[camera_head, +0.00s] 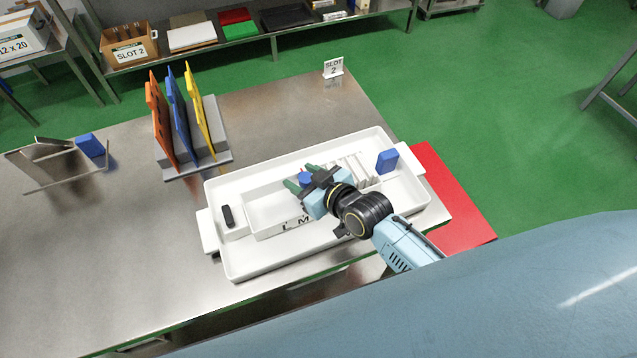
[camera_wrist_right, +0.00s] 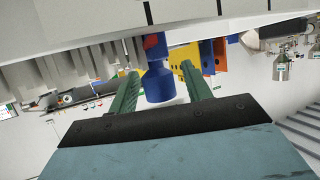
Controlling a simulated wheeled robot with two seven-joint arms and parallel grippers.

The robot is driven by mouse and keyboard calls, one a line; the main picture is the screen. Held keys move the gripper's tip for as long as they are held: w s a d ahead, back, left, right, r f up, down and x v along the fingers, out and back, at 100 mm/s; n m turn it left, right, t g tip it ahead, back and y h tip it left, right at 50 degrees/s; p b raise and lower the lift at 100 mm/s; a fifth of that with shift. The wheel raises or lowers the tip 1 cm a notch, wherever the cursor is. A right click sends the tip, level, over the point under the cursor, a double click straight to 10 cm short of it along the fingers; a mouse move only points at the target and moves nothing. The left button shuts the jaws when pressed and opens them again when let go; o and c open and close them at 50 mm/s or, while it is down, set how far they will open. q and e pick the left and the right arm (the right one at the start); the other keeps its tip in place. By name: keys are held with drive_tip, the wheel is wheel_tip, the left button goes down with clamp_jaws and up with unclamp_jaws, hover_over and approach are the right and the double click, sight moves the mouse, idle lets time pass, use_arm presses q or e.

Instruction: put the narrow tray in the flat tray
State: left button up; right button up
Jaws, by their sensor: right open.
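The narrow tray (camera_head: 265,233) is white, with dark letters on its near side and several thin white upright pieces in its right part. It sits inside the white flat tray (camera_head: 235,265), which has a handle at each end. A blue knob (camera_head: 305,179) stands at the narrow tray; in the right wrist view the blue knob (camera_wrist_right: 160,85) is between two green fingers. My right gripper (camera_head: 301,178) is open, its fingers either side of the knob with gaps showing. The gripper and wrist hide part of the narrow tray. My left gripper is not in view.
A black piece (camera_head: 228,215) and a blue block (camera_head: 387,161) are in the flat tray's ends. A red mat (camera_head: 452,195) lies at right. A rack with orange, blue and yellow panels (camera_head: 200,110) stands behind. The left foreground is clear.

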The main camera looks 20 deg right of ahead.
drive_tip(key=p+v, duration=0.1)
drive_tip(key=v, duration=1)
drive_tip(key=shift+s, duration=0.25)
drive_tip(key=shift+r, duration=0.15)
drive_tip(key=s+d+m+g+h, duration=0.3)
drive_tip(key=s+d+g+h, duration=0.25)
drive_tip(key=s+g, duration=0.6)
drive_tip(key=s+f+t+b, duration=0.1)
drive_tip(key=s+f, duration=0.1)
drive_tip(key=f, duration=1.2)
drive_tip(key=s+f+b, duration=0.1)
drive_tip(key=s+f, duration=0.2)
drive_tip(key=f, duration=1.1)
drive_tip(key=s+d+f+b, duration=0.2)
drive_tip(key=s+d+f, duration=0.1)
drive_tip(key=s+f, duration=1.1)
drive_tip(key=shift+s+d+f+n+g, duration=0.15)
drive_tip(key=shift+s+f+n+g, duration=0.25)
drive_tip(key=shift+f, duration=0.55)
